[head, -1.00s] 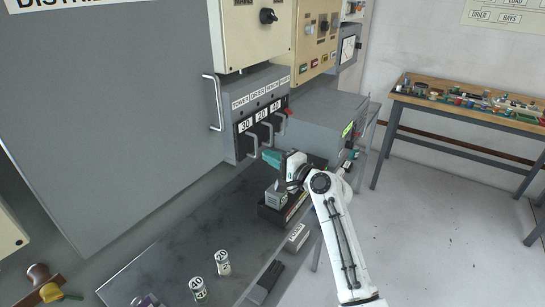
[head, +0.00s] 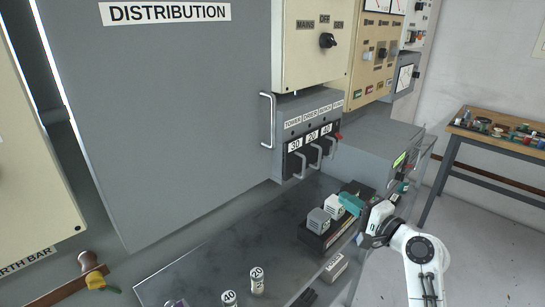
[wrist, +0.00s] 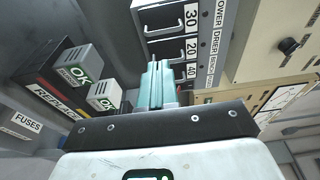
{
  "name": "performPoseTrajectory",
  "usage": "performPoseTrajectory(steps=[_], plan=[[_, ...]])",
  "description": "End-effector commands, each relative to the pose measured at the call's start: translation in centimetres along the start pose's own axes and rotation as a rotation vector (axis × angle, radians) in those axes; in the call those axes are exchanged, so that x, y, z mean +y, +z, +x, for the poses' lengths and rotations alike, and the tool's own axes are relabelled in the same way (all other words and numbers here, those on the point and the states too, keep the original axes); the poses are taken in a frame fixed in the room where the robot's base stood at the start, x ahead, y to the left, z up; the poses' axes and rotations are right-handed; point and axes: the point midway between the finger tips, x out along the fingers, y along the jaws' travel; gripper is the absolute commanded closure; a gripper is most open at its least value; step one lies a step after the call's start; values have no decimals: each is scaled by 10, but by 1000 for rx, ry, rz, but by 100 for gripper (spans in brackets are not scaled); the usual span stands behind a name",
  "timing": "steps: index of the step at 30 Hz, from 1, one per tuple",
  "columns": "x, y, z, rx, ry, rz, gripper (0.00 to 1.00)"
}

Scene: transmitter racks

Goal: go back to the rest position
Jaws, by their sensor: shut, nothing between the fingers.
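My gripper (head: 349,204) has teal fingers that are closed together with nothing between them. My white arm reaches in from the lower right.
The fuse panel (head: 299,128) has protruding handles. The OK blocks (head: 318,221) stand close to the gripper. A grey unit (head: 372,142) is behind it. Small labelled cylinders (head: 257,280) stand on the dark bench (head: 205,262). Floor is free at right, before the wooden table (head: 500,143).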

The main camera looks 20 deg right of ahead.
Motion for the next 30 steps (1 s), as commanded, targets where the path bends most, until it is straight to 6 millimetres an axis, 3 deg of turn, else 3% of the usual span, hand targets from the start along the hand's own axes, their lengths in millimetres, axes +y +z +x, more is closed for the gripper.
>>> performPoseTrajectory(steps=[5, 8, 11, 14, 17, 21, 24, 27, 30], plan=[[4, 3, 0, -5, 11, -8, 100], [23, 20, -4, -33, 72, -59, 100], [61, 51, -16, -94, 200, -173, 100], [110, 90, -42, -193, 373, -333, 100], [156, 126, -81, -317, 552, -505, 100], [208, 165, -154, -525, 797, -743, 100], [230, 182, -211, -685, 957, -893, 100], [240, 189, -261, -826, 1087, -1010, 100], [242, 191, -296, -927, 1177, -1085, 100]])
